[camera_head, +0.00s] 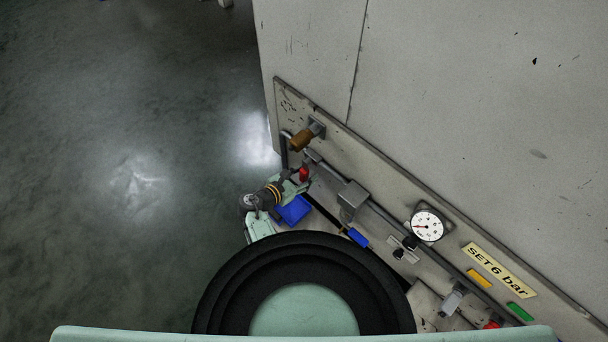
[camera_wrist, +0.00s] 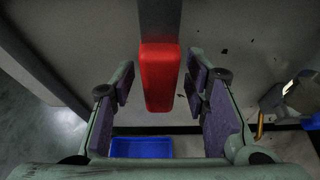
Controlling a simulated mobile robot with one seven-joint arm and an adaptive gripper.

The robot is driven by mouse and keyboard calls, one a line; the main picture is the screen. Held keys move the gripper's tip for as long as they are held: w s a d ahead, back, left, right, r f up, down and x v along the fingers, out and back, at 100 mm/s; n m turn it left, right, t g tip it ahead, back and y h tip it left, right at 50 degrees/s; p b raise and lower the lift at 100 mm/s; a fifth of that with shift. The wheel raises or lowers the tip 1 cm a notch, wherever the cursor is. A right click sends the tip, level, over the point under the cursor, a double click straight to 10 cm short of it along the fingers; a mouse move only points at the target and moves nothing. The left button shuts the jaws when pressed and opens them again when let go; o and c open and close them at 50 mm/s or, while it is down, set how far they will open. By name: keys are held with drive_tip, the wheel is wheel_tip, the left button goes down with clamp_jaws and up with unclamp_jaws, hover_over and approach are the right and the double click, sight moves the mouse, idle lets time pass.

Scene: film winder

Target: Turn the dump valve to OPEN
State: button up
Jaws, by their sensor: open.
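A red grip (camera_head: 303,174) on the panel's pipework is the likely dump valve handle, though no OPEN marking is legible. In the wrist view the red grip (camera_wrist: 160,78) hangs on a grey lever between my two purple-padded fingers. My gripper (camera_wrist: 158,88) is open, with a visible gap on both sides of the grip. In the head view my gripper (camera_head: 296,184) is at the panel's lower left, right by the red grip. The valve body is hidden.
A blue bin (camera_head: 294,210) lies below the gripper. Along the panel are a brown knob (camera_head: 301,140), a blue handle (camera_head: 357,238), a pressure gauge (camera_head: 427,226) and a "SET 6 bar" label (camera_head: 498,270). Open floor (camera_head: 120,200) lies to the left.

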drive_tip(key=shift+c, duration=0.2)
clamp_jaws()
idle(0.3)
idle(0.3)
